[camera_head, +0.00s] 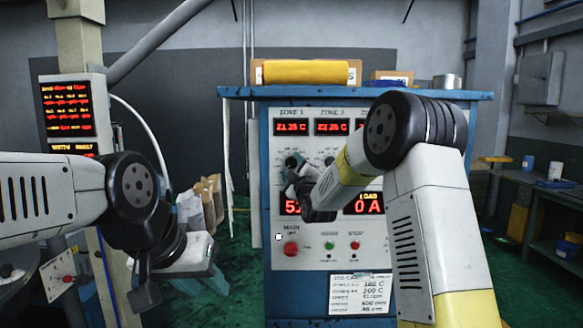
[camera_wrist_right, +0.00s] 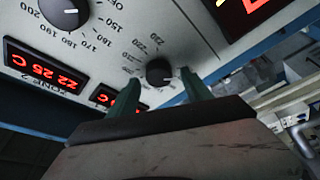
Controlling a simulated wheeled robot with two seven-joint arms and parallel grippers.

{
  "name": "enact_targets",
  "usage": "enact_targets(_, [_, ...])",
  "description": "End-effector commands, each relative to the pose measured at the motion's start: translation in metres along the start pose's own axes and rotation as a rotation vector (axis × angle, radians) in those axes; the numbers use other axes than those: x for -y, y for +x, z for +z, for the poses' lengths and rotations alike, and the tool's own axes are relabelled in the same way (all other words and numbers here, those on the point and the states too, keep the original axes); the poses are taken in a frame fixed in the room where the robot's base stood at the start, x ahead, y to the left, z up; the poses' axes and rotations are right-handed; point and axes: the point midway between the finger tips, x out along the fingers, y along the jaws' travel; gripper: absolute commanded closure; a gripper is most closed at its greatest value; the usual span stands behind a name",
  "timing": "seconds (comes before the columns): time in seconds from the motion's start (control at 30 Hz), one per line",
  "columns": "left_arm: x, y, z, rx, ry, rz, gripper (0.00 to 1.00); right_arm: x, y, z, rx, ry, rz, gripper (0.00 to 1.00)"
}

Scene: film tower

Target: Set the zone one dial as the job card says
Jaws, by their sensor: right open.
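The control cabinet (camera_head: 268,150) stands ahead, with zone displays at the top; the zone 1 display (camera_head: 291,127) reads about 25 C. My right gripper (camera_head: 296,180) is at the zone 1 dial (camera_head: 291,160), partly covering it. In the right wrist view, this black dial (camera_wrist_right: 160,72) lies between the two open green fingers (camera_wrist_right: 158,102); I cannot tell whether they touch it. Its pointer angle is unclear. The job card (camera_head: 361,293) hangs low on the cabinet; its first line looks like 160 or 180 C, the second 200 C. My left gripper (camera_head: 185,265) hangs at the left, away from the cabinet.
The zone 2 dial (camera_wrist_right: 65,12) is close beside my right gripper. A red main knob (camera_head: 291,249) and green and red buttons sit lower on the panel. A red-lit board (camera_head: 67,110) stands left. Sacks (camera_head: 205,200) stand behind my left gripper. A bench (camera_head: 545,185) is at right.

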Motion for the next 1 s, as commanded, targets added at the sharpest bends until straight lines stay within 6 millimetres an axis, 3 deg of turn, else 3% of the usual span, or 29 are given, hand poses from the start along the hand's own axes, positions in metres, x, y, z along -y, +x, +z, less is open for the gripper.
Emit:
enact_targets(0.37, [0.0,0.0,0.0,0.0,0.0,0.0,0.64,-0.0002,0.0096,0.0002,0.001,0.001,0.0,0.42])
enact_targets(0.67, [0.0,0.0,0.0,0.0,0.0,0.0,0.64,-0.0002,0.0094,0.0001,0.001,0.001,0.0,0.97])
enact_targets(1.0, [0.0,0.0,0.0,0.0,0.0,0.0,0.64,0.0005,0.0093,0.0003,0.002,0.038,0.013,1.0])
